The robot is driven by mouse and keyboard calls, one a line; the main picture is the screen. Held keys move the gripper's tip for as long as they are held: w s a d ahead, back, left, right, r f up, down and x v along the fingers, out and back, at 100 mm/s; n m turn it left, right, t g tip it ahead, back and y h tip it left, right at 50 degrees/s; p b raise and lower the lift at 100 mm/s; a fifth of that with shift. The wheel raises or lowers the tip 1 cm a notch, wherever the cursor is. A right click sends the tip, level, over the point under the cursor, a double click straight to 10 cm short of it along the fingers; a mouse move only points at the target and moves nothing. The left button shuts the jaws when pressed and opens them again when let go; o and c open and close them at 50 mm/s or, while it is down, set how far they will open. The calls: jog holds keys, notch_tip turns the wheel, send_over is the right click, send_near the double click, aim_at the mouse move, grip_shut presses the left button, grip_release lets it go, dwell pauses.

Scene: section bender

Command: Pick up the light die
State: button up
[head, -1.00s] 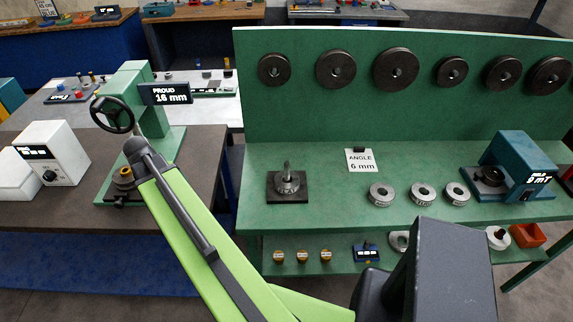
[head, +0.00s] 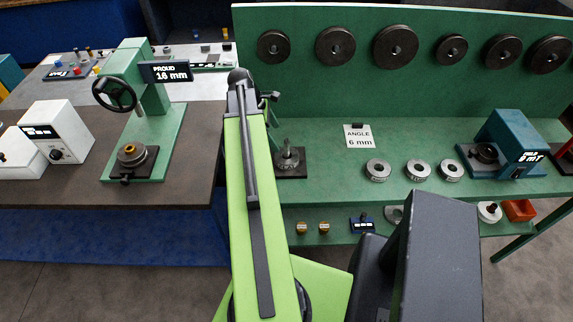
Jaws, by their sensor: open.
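Three light grey ring dies lie flat in a row on the green bench: a left ring (head: 377,170), a middle ring (head: 418,170) and a right ring (head: 451,171). Their markings are too small to read, so I cannot tell which is the light die. My gripper (head: 270,98) shows only in part at the far end of my green arm. It is open and empty, above the bench's left end, left of the rings and apart from them. Part of it is hidden behind the arm.
A spindle on a dark base (head: 290,160) stands near my gripper. An "ANGLE 6 mm" card (head: 359,136) lies behind the rings. A blue machine (head: 508,143) stands right. Dark discs (head: 396,47) hang on the back panel. A green press (head: 135,110) stands on the left table.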

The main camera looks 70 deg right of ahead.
aim_at(285, 153)
jog(key=b+x, duration=0.4)
jog(key=x, duration=0.2)
jog(key=shift+w, duration=0.1)
jog(key=b+x, duration=0.4)
jog(key=x, duration=0.1)
jog(key=shift+a+f+b, duration=0.1)
jog(key=shift+f+b, duration=0.05)
jog(key=shift+b, duration=0.25)
jog(key=c, duration=1.8)
jog(key=shift+r, duration=0.25)
notch_tip(285, 153, up, 18)
jog(key=p, duration=1.8)
